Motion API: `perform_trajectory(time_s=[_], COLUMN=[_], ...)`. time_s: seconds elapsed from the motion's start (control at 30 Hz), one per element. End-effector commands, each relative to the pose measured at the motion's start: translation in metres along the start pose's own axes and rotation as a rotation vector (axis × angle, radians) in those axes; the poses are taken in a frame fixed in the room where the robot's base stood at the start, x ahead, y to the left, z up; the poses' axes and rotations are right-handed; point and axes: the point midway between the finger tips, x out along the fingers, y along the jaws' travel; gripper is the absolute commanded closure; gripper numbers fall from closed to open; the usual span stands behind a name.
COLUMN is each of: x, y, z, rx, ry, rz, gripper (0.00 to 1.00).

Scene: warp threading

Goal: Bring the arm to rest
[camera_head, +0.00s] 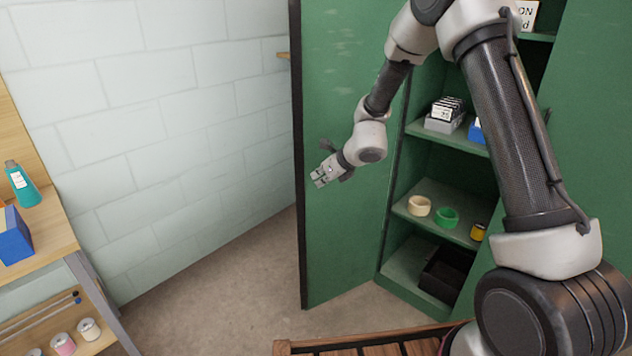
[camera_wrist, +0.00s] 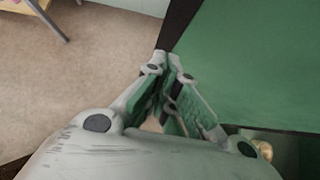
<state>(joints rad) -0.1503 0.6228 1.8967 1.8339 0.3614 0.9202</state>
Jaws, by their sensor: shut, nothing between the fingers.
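My gripper (camera_head: 323,177) hangs in the air in front of the open green cabinet door (camera_head: 345,235) in the head view. In the wrist view my gripper (camera_wrist: 166,68) has its fingers together with nothing between them. The green door fills the right side of the wrist view. My arm reaches up from the lower right, bends near the top and comes down to the left. Whether the gripper touches the door cannot be told.
The green cabinet shelves (camera_head: 440,138) hold a grey box of cards (camera_head: 445,118), tape rolls (camera_head: 446,217) and a black bin (camera_head: 446,276). A wooden bench (camera_head: 40,235) with a teal bottle (camera_head: 22,185) stands at left. A wooden rail (camera_head: 360,338) is in front. Floor (camera_head: 220,275) between is clear.

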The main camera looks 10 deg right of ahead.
Motion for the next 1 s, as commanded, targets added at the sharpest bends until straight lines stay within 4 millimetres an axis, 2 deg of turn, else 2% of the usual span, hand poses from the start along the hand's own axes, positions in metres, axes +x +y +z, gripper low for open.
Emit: perform_trajectory(time_s=[0.23,0.47,0.57,0.67,0.77,0.87,1.0], x=[-0.041,-0.059,-0.061,-0.071,-0.106,-0.156,-0.24], y=[0.008,0.012,0.021,0.044,0.064,0.076,0.078], z=[0.001,0.001,-0.001,-0.032,-0.056,-0.075,-0.104], rx=[-0.003,-0.034,-0.194,-0.487,-0.815,-1.146,-1.597], ry=[-0.001,-0.001,-0.01,0.016,0.014,-0.002,-0.006], rz=[0.0,0.003,0.053,0.18,0.316,0.44,0.595], gripper=[1.0,1.0,1.0,1.0,1.0,1.0,1.0])
